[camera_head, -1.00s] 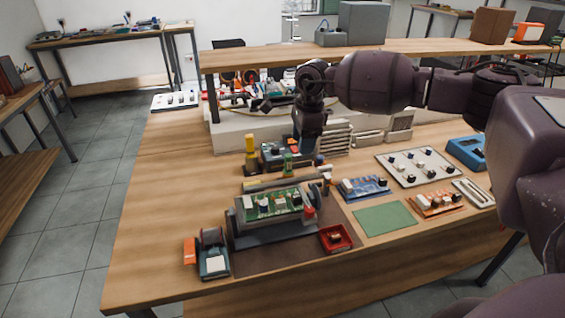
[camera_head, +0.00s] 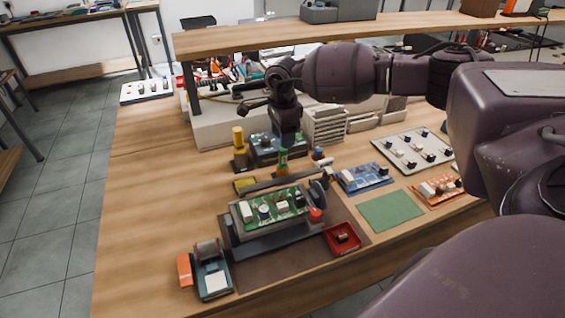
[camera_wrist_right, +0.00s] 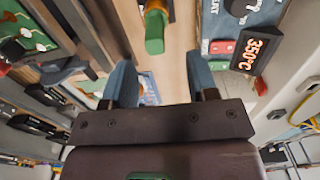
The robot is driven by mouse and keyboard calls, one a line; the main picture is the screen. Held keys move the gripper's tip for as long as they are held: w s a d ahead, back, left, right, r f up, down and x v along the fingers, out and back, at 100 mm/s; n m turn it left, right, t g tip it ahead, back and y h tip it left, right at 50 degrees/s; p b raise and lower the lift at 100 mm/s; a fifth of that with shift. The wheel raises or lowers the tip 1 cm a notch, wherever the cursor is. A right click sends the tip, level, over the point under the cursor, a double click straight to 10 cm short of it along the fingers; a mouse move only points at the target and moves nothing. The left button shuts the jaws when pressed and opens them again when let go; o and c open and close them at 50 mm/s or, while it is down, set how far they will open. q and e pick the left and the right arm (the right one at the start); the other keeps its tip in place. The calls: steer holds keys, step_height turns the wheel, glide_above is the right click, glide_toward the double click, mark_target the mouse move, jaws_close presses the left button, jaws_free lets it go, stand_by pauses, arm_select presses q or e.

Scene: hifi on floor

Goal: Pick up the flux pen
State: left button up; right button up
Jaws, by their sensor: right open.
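The flux pen appears to be the slim green piece with an orange part (camera_head: 283,157), standing on the table behind the circuit board holder. In the right wrist view its green end (camera_wrist_right: 155,40) shows ahead of the fingers, near the middle of the gap. My right gripper (camera_head: 286,135) is just above and behind it in the head view, pointing down. In the wrist view the two blue-grey fingers of the right gripper (camera_wrist_right: 161,85) are spread apart with nothing between them. My left gripper is out of view.
A soldering station (camera_wrist_right: 252,48) with a 350°C display is close beside the right gripper. A yellow-topped bottle (camera_head: 239,145) stands to the left. The board holder (camera_head: 270,243) is in front. A shelf (camera_head: 340,32) overhangs the back.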

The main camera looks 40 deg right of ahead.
mark_target(283, 162)
steer(key=shift+s+a+f, duration=0.1)
steer(key=shift+f, duration=1.25)
steer(key=shift+s+a+f, duration=0.1)
steer(key=shift+f, duration=1.2)
steer(key=c, duration=0.9)
